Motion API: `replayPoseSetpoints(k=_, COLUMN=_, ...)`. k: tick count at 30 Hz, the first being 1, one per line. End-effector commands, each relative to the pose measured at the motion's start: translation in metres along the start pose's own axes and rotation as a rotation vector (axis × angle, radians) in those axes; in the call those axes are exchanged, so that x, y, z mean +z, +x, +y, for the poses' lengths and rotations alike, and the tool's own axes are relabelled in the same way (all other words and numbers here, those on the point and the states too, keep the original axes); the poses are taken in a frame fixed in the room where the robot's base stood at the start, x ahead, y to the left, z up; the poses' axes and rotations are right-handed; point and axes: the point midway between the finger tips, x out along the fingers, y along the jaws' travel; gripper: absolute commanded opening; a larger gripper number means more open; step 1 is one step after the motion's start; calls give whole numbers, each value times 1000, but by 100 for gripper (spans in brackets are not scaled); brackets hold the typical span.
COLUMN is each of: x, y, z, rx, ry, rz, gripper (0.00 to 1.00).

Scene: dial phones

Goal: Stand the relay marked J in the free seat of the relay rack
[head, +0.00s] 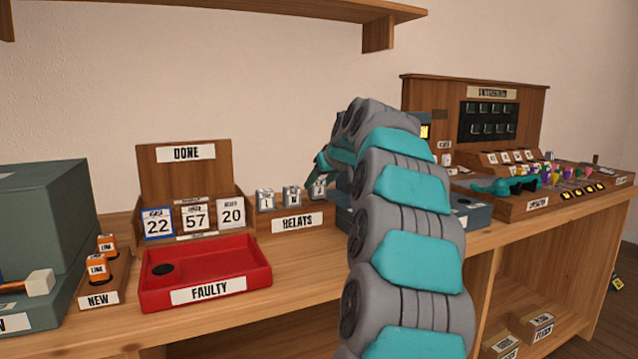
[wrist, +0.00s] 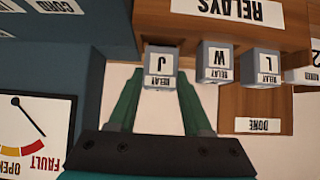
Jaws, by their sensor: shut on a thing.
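The relay marked J (wrist: 160,65) is a small grey block with a white label, at the end of the row of relays on the wooden RELAYS holder (head: 297,222). My gripper (wrist: 160,80) has one green finger on each side of it and is shut on it. I cannot tell whether the relay is lifted off the holder. In the head view the relay (head: 319,189) shows below my gripper (head: 322,165), partly hidden by it. I cannot make out a relay rack with a free seat for certain.
Relays W (head: 292,196) and L (head: 265,200) stand beside J. A blue-grey box (head: 475,215) is close on the other side. A red FAULTY tray (head: 205,272) and DONE rack (head: 185,153) are left. A wooden panel (head: 440,92) stands right. A shelf (head: 250,8) hangs above.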

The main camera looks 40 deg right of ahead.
Motion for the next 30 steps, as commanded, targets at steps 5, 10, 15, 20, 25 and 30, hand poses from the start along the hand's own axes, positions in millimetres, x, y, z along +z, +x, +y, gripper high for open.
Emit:
replayPoseSetpoints(k=5, x=3, y=2, z=0, rx=0, ry=0, rz=0, gripper=0)
replayPoseSetpoints(k=10, x=5, y=4, z=0, rx=0, ry=0, rz=0, gripper=0)
replayPoseSetpoints(k=15, x=8, y=6, z=0, rx=0, ry=0, rz=1, gripper=0)
replayPoseSetpoints(k=20, x=10, y=8, z=0, rx=0, ry=0, rz=1, gripper=0)
replayPoseSetpoints(k=25, x=10, y=8, z=0, rx=0, ry=0, rz=1, gripper=55)
replayPoseSetpoints(k=30, x=10, y=8, z=0, rx=0, ry=0, rz=0, gripper=74)
